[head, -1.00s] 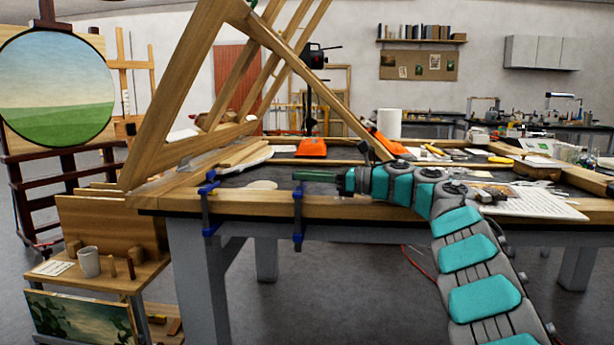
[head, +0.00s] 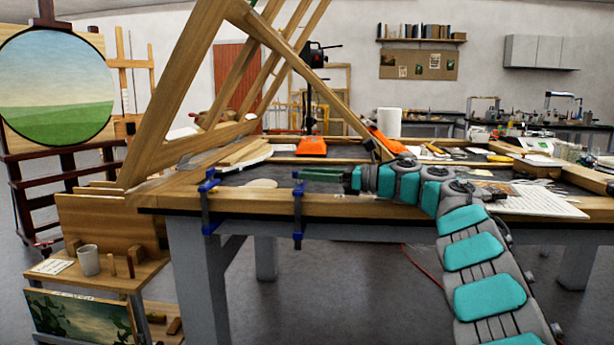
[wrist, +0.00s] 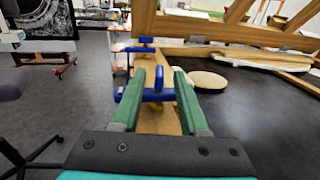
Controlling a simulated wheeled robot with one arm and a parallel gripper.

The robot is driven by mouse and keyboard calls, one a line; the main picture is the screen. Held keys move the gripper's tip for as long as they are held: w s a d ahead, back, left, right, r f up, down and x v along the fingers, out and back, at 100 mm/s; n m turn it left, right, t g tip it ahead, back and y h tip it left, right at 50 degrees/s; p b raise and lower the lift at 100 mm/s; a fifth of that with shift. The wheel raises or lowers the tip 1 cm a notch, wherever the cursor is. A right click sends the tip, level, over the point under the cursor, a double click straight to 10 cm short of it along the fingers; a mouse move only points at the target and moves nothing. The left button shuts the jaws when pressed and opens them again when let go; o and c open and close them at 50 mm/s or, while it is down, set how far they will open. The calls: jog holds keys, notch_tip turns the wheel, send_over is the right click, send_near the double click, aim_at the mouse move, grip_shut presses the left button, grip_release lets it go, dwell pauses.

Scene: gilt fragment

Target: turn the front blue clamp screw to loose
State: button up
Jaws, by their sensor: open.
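Two blue clamps grip the front wooden edge of the workbench. The right clamp (head: 298,215) has its upper end beside my gripper's fingertips. In the wrist view this nearer clamp (wrist: 130,94) has an upright blue screw handle (wrist: 158,82) between my green fingers. The other blue clamp (head: 208,205) stands farther left along the edge, and shows beyond the first in the wrist view (wrist: 145,48). My gripper (head: 302,175) is open, its fingers pointing left along the bench edge. A finger stands apart on each side of the handle; I cannot tell whether either touches it.
The workbench (head: 365,206) carries a large leaning wooden frame (head: 165,100) behind the clamps. A pale round disc (wrist: 208,79) lies right of my fingers in the wrist view. A small side stand with a mug (head: 88,260) is at the left.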

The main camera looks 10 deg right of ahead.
jog(key=b+v, duration=0.1)
jog(key=v, duration=0.5)
jog(key=shift+s+d, duration=0.1)
jog(key=shift+d, duration=0.15)
